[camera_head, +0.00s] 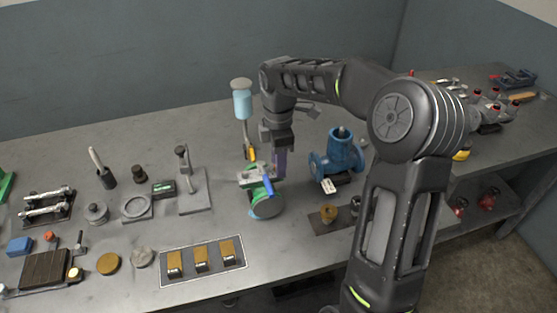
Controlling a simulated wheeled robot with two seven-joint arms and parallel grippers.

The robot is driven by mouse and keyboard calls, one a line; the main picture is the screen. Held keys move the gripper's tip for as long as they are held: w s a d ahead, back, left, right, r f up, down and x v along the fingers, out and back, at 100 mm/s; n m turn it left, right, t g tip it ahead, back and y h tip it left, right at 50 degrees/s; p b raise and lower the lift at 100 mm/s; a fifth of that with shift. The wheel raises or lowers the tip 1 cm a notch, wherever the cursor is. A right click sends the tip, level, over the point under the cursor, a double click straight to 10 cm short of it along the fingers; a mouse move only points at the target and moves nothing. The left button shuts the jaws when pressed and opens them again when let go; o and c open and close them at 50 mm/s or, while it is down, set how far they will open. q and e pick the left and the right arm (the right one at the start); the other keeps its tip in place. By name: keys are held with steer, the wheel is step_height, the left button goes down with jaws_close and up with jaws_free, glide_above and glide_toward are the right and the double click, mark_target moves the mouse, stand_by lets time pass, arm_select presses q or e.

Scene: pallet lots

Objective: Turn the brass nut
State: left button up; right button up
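My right arm reaches in from the right and bends down over the middle of the bench. My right gripper (279,172) points down just behind and right of a green device with a blue handle (268,188). Its fingertips are small and partly hidden, so I cannot tell whether they are open or shut. A small brass-coloured piece (329,212), which looks like the brass nut, stands on a dark plate (322,225) in front and right of that device. The gripper is apart from it. My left gripper is not in view.
A blue valve body (338,156) stands right of the gripper. A light-blue cylinder on a stand (242,103) is behind it. A tray (164,269) with several brass blocks lies at the front edge. Gauges and fixtures crowd the left. The back left bench is clear.

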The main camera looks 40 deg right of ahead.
steer(key=shift+c, duration=0.3)
jaws_close()
steer(key=shift+m, duration=0.4)
steer(key=m, duration=0.5)
steer(key=shift+b, duration=0.4)
steer(key=m, duration=0.6)
steer(key=shift+s+a, duration=0.1)
steer(key=shift+a, duration=0.05)
stand_by(0.3)
steer(key=shift+o, duration=0.3)
jaws_free()
